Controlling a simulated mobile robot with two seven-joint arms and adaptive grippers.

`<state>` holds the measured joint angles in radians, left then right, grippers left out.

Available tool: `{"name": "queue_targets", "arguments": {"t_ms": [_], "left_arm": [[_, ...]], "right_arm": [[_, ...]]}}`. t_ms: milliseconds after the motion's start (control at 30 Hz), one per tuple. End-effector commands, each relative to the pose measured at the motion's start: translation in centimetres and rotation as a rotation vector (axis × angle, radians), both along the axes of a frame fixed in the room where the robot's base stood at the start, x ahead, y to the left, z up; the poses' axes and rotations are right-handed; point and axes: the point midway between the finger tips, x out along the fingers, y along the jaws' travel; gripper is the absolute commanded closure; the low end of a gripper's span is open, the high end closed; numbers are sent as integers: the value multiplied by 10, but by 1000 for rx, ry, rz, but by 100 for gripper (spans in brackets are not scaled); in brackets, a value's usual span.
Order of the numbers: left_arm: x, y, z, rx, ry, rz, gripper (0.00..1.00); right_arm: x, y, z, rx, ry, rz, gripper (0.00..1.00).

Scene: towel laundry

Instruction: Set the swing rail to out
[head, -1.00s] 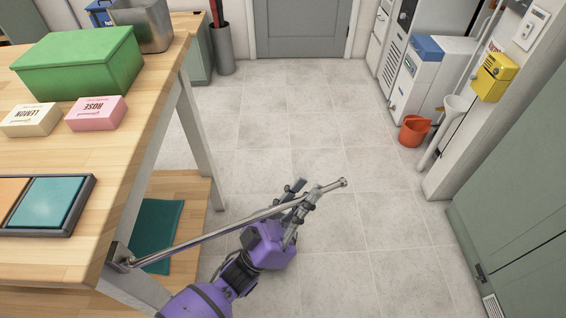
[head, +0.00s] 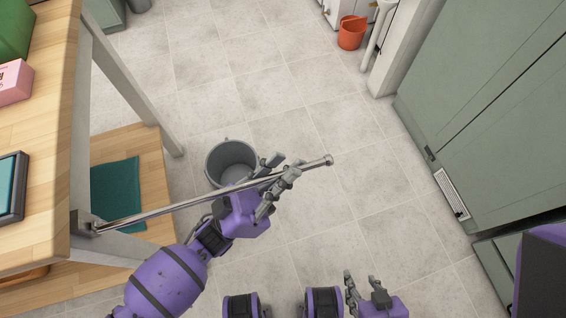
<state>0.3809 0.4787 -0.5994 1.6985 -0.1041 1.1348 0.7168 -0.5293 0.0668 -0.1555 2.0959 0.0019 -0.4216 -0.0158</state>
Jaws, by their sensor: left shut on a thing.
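The swing rail (head: 165,206) is a thin metal bar. It is hinged at a bracket (head: 83,223) on the wooden table's side and sticks out to the right over the floor, ending in a small knob (head: 329,160). My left gripper (head: 277,176) is shut on the rail near its knob end; the fingers cover part of the bar. My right gripper (head: 364,287) is at the bottom, apart from the rail, with its fingers spread and nothing between them.
A grey bucket (head: 217,159) stands on the floor behind the rail. The wooden table (head: 50,130) is at left, with a teal towel (head: 117,188) on its lower shelf. Green cabinets (head: 480,110) line the right. An orange bucket (head: 351,34) stands far back. The middle floor is clear.

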Motion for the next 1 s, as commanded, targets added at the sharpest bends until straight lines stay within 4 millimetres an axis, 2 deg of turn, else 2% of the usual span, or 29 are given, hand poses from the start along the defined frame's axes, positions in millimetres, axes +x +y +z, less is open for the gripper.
{"name": "queue_targets", "arguments": {"t_ms": [33, 200, 233, 367, 400, 767, 1000], "left_arm": [[-5, -1, -1, 0, 0, -11, 100], [-6, -2, -1, -1, 0, -14, 100], [-7, -2, -2, -1, -1, -15, 88], [-6, -2, -2, 0, -1, -14, 71], [-6, -2, -2, -1, 0, -13, 70], [-5, 3, -5, 2, 0, -8, 70], [-17, 31, -36, 6, 3, -7, 70]], "right_arm": [[0, 0, 0, 0, 0, 0, 60], [0, 0, 0, 0, 0, 0, 60], [0, 0, 0, 0, 0, 0, 60], [1, 0, 0, 1, -2, 1, 60], [1, 0, 0, 1, -2, 1, 60], [0, 0, -1, 1, 1, -2, 60], [0, 0, 0, 1, -1, -1, 60]]}}
